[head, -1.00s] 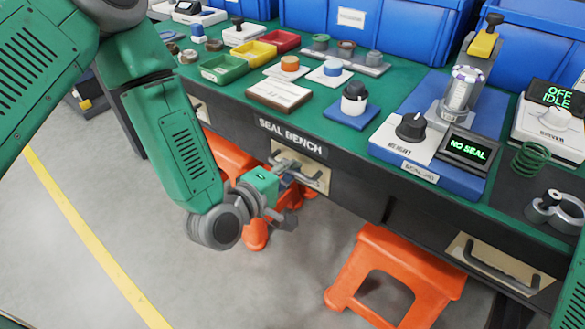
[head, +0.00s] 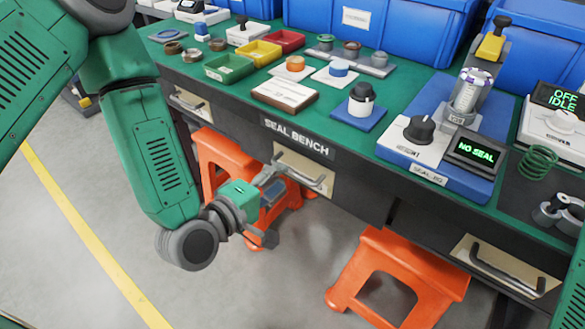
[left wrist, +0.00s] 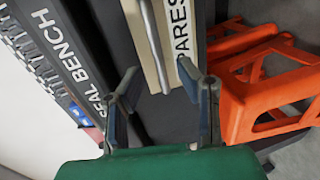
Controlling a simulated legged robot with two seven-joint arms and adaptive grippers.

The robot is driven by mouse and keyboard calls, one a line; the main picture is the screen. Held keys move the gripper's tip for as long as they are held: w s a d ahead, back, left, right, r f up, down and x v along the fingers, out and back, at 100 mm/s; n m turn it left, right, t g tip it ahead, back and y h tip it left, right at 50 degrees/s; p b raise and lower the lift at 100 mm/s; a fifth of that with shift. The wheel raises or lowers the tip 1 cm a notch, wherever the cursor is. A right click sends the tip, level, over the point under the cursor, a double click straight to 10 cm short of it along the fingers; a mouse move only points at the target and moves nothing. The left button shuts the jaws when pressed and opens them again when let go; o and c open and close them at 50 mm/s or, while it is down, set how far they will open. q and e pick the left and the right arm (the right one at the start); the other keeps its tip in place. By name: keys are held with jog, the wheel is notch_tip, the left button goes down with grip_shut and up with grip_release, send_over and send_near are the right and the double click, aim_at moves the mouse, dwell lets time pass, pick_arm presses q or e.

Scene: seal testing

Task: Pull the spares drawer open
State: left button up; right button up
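The spares drawer (head: 291,178) is a beige front with a grey bar handle (head: 312,182), below the "SEAL BENCH" sign. It looks shut, nearly flush with the bench front. In the left wrist view, the drawer front (left wrist: 182,42) shows part of its label, "ARES", and the handle (left wrist: 152,38) runs down toward the space between my fingers. My left gripper (head: 272,194) is open and empty, just left of the handle. The wrist view shows its fingers (left wrist: 160,72) apart on both sides of the handle's line, with no clear contact. My right gripper is out of view.
Orange stools (head: 395,268) stand under the bench; another (head: 222,160) is behind my left gripper. A second drawer (head: 505,268) is at the right, another (head: 190,102) at the left. The green bench top (head: 240,105) holds test parts.

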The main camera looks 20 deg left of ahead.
pick_arm(q)
jog(key=shift+v, duration=1.15)
jog(key=shift+s+d, duration=0.1)
jog(key=shift+d, duration=0.15)
